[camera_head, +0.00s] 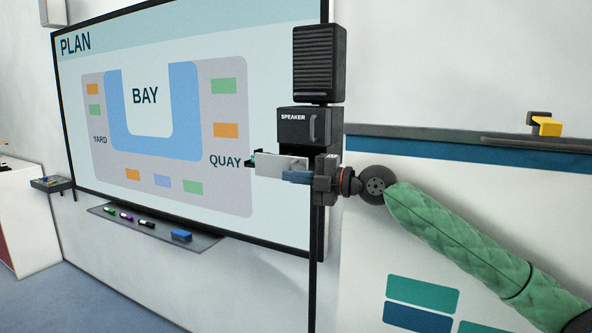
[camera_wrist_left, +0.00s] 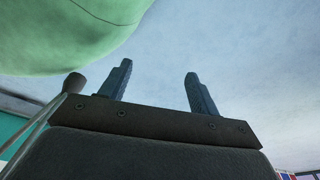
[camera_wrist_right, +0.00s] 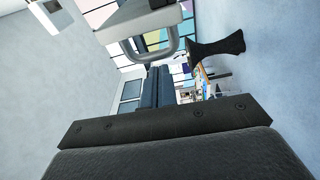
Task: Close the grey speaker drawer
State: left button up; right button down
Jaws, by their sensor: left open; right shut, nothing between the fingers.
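The speaker drawer has a dark grey front (camera_head: 296,127) marked SPEAKER, with an upright bar handle (camera_head: 313,129), below a ribbed black loudspeaker (camera_head: 319,62). I cannot tell how far it stands out. My right gripper (camera_head: 290,176) is just below this front, pointing left, its fingers shut and empty. In the right wrist view, a pale grey handle (camera_wrist_right: 158,57) on a box lies just beyond the shut fingertips (camera_wrist_right: 152,70); I cannot tell whether they touch. My left gripper (camera_wrist_left: 156,82) shows only in its wrist view, open and empty.
A pale box-like piece (camera_head: 280,164) with small green and dark parts sits beside my right fingers. The plan board (camera_head: 150,110) fills the left wall; its pen ledge (camera_head: 155,228) projects below. A dark rail (camera_head: 430,133) with a yellow item runs right.

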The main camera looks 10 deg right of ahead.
pick_arm(q)
jog(key=shift+s+a+f, duration=0.15)
jog(key=shift+s, duration=0.4)
pick_arm(e)
jog(key=shift+w+d, duration=0.15)
jog(key=shift+w, duration=0.1)
pick_arm(q)
jog(key=shift+f, duration=0.1)
pick_arm(e)
jog(key=shift+d+f, duration=0.1)
